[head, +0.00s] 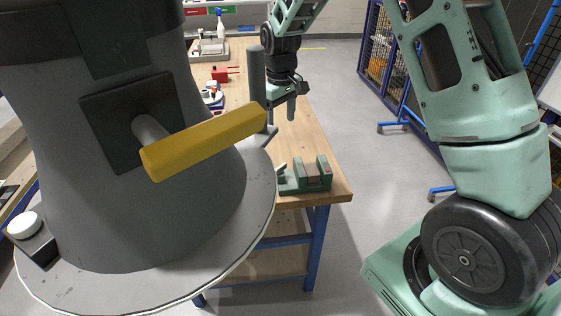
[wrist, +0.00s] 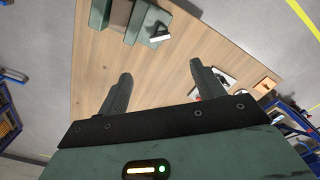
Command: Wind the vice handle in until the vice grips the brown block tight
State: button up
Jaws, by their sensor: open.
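The green vice (head: 289,182) stands on the near right corner of the wooden table, and it shows at the top of the wrist view (wrist: 145,20). The brown block (head: 312,175) sits between its jaws; it also shows in the wrist view (wrist: 120,12). Whether the jaws touch the block is too small to tell. The pale vice handle (head: 281,169) is at the vice's left end; in the wrist view it (wrist: 160,38) lies beyond my fingertips. My gripper (head: 281,112) is open and empty above the table, apart from the handle. Both fingers show in the wrist view (wrist: 160,78).
Blue mesh cages (head: 382,55) stand to the right across open grey floor.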

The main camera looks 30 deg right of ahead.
aim_at(280, 166)
notch_tip(280, 166, down, 16)
jog(key=p, duration=0.4)
jog(key=c, duration=1)
jog(key=shift+m, duration=0.4)
jog(key=m+b, duration=0.2)
jog(key=m, duration=0.1)
jog(key=shift+f+m+b, duration=0.1)
jog(key=shift+m+b, duration=0.2)
jog(key=shift+b, duration=0.05)
jog(key=m+b, duration=0.1)
jog(key=m, duration=0.4)
jog(key=shift+b, duration=0.35)
jog(key=shift+m, duration=0.4)
